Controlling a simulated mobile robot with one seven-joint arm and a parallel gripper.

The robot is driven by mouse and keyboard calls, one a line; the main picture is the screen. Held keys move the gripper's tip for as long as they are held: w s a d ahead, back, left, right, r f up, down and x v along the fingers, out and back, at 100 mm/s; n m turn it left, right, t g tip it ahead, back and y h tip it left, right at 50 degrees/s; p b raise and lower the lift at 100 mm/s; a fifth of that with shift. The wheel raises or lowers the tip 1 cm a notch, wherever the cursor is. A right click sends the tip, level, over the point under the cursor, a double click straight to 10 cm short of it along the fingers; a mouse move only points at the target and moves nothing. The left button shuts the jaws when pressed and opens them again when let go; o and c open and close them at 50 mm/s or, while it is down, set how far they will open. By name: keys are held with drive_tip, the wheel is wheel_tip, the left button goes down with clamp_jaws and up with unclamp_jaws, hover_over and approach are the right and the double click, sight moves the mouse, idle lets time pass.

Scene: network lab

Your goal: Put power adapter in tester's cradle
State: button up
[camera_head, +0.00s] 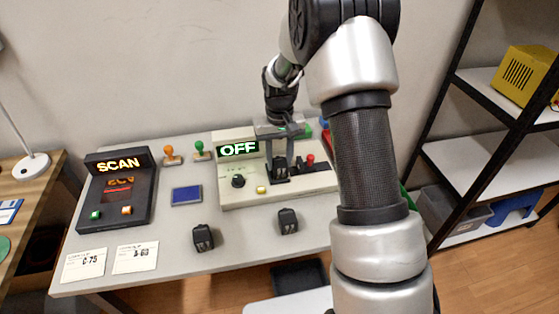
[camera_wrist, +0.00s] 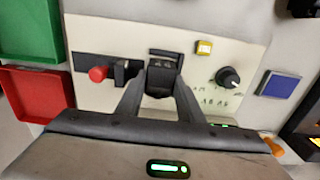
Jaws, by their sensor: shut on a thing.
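The tester (camera_head: 232,190) is a cream panel with an "OFF" display, a dark knob, a yellow button and a red knob; its panel also fills the wrist view (camera_wrist: 205,75). My gripper (camera_head: 281,172) is over the right part of the panel. In the wrist view its fingers (camera_wrist: 158,95) are shut on a black power adapter (camera_wrist: 160,78). The adapter is at the dark cradle (camera_wrist: 165,55) on the panel; I cannot tell whether it is fully seated. Two more black adapters, one left (camera_head: 203,237) and one right (camera_head: 288,220), stand on the table in front.
A black scanner (camera_head: 117,190) with a "SCAN" sign stands at the left of the table (camera_head: 240,250). A blue pad (camera_head: 186,195), two stamps and two label cards (camera_head: 85,264) lie nearby. Red (camera_wrist: 40,92) and green (camera_wrist: 28,30) bins are beside the tester. Shelving stands at right.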

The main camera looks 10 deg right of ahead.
drive_tip(key=shift+f, duration=0.15)
drive_tip(key=o, duration=1.2)
drive_tip(key=shift+c, duration=0.2)
